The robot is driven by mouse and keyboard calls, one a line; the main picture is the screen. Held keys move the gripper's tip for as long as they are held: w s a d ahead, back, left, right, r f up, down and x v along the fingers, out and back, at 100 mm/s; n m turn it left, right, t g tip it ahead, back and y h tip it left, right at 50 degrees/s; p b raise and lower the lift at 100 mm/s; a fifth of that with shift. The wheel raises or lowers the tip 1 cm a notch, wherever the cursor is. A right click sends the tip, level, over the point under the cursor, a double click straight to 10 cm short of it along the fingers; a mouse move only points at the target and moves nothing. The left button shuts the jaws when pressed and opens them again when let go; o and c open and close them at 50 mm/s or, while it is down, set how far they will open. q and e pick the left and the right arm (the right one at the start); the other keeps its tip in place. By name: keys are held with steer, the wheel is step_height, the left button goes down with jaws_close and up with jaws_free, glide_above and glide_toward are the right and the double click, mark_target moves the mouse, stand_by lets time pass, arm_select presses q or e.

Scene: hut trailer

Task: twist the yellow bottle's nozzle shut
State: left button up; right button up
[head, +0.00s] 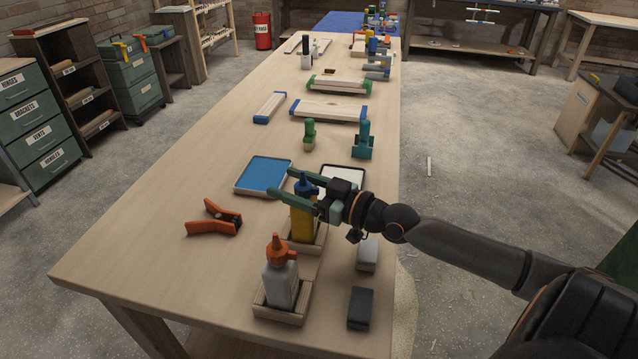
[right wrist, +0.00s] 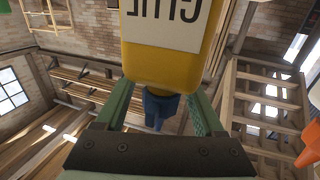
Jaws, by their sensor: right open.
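The yellow bottle (head: 302,225) stands upright in a small wooden holder (head: 320,243) on the workbench, with a blue nozzle (head: 305,187) on top. In the right wrist view the yellow bottle (right wrist: 168,62) appears upside down with a "GLUE" label, and its blue nozzle (right wrist: 160,108) lies between my fingers. My right gripper (head: 281,181) is open, its green fingers on either side of the nozzle. In the right wrist view, gaps show between my right gripper (right wrist: 160,95) and the nozzle. My left gripper is not in view.
A white bottle (head: 282,284) with an orange nozzle stands in a holder in front. Orange clippers (head: 215,218) and a blue tray (head: 263,175) lie to the left. Grey (head: 367,254) and dark (head: 360,308) blocks sit near the right edge. The bench's front left is clear.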

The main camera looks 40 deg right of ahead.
steer(key=shift+v, duration=3.5)
steer(key=p, duration=0.2)
glide_toward(311, 193)
steer(key=shift+x, duration=1.2)
steer(key=shift+r, duration=0.1)
